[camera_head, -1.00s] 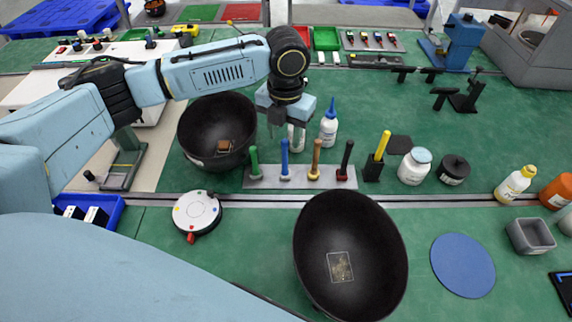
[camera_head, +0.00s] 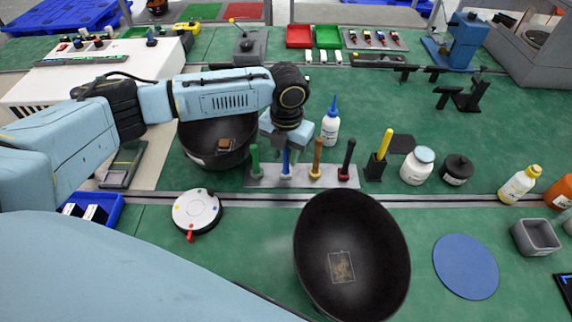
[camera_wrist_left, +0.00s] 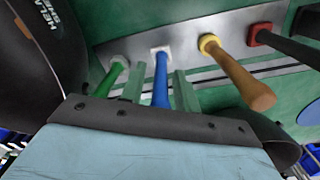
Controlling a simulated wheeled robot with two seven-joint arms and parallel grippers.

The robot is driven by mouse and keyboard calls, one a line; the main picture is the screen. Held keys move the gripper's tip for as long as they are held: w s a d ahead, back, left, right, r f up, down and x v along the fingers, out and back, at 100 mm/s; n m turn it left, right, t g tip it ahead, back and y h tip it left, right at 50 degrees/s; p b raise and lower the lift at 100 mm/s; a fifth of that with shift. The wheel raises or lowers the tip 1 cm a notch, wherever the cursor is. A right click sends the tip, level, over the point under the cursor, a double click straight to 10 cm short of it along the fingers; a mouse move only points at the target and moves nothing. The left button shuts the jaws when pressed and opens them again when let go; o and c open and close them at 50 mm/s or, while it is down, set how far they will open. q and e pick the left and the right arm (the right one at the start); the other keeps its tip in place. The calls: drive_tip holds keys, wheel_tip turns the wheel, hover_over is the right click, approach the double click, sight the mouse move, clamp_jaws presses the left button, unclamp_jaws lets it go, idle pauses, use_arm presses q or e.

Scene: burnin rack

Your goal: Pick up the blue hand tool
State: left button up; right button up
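The blue hand tool (camera_head: 286,169) stands upright in the grey rack (camera_head: 264,180), second from the left in the row. In the head view my left gripper (camera_head: 287,153) is over it and hides its upper part. In the left wrist view the blue handle (camera_wrist_left: 161,80) runs between the two spread fingers of my left gripper (camera_wrist_left: 158,78), with a gap visible on each side. The fingers are open and do not visibly touch the handle. My right gripper is not in view.
A green tool (camera_head: 255,158) stands close left of the blue one, and an orange-brown tool (camera_head: 317,155) and a dark red-based tool (camera_head: 347,158) stand right. A black bowl (camera_head: 222,150) is behind left; another black bowl (camera_head: 375,240) is in front. A white bottle (camera_head: 331,125) stands behind.

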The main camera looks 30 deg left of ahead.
use_arm(q)
clamp_jaws()
drive_tip(key=shift+r, duration=0.1)
